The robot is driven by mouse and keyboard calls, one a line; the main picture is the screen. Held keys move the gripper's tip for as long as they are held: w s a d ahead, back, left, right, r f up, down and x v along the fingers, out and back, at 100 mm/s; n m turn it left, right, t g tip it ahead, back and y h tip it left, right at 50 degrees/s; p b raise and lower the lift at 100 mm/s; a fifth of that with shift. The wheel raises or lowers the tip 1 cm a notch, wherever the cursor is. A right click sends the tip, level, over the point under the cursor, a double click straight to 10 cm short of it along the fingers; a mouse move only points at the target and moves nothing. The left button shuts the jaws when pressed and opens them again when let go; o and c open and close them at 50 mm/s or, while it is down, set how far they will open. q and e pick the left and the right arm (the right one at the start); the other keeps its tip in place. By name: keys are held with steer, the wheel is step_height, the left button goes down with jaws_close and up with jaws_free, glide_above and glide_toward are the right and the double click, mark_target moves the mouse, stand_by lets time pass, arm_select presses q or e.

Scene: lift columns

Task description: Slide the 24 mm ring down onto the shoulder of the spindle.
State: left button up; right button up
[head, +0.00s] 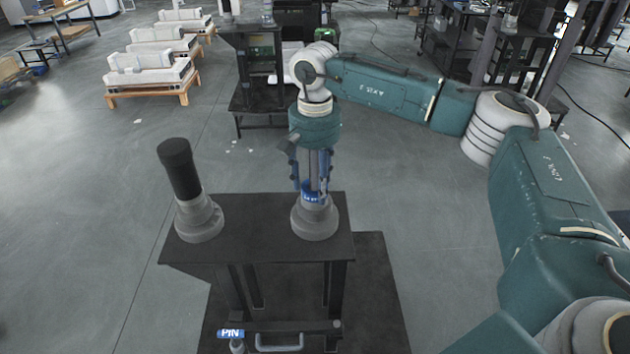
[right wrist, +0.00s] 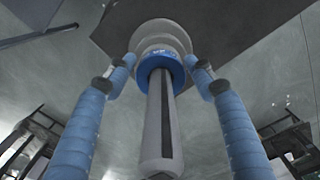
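The spindle is a grey upright shaft (right wrist: 158,120) on a stepped round base (head: 316,222), standing on the right part of a dark table. The ring (head: 312,195) is blue with light lettering and sits around the spindle, low down by the top of the base. It also shows in the right wrist view (right wrist: 160,67). I cannot tell whether it touches the shoulder. My right gripper (head: 313,188) points straight down, its blue fingers on either side of the shaft, the tips at the ring's sides and apparently shut on it. My left gripper is not in view.
A second grey base with a tall black-topped post (head: 181,175) stands at the left of the dark tabletop (head: 260,240). The tabletop between the two bases is clear.

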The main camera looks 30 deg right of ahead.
steer(key=shift+o, duration=0.5)
step_height(320, 180, up, 12)
steer(key=shift+r, duration=0.1)
stand_by(0.6)
